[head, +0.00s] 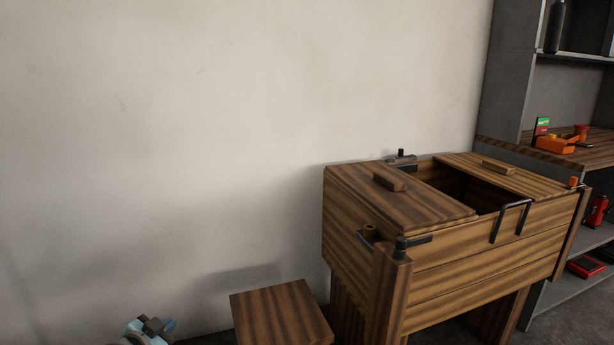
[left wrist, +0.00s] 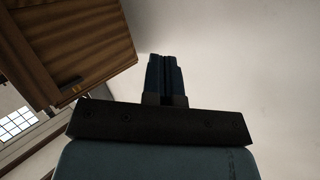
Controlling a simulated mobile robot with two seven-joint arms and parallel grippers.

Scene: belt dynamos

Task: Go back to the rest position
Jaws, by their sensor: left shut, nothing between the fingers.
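My left gripper (head: 152,326) shows at the bottom left edge of the head view, low and in front of the pale wall. In the left wrist view my left gripper (left wrist: 167,62) has its two fingers together, with nothing between them. It is apart from the wooden furniture. My right gripper is in neither view.
A wooden chest on legs (head: 484,262) stands at the right, its top partly open. A small wooden stool or block (head: 280,312) stands left of it. A grey shelf (head: 508,75) holding orange and red items is at the far right. The wall area at left is clear.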

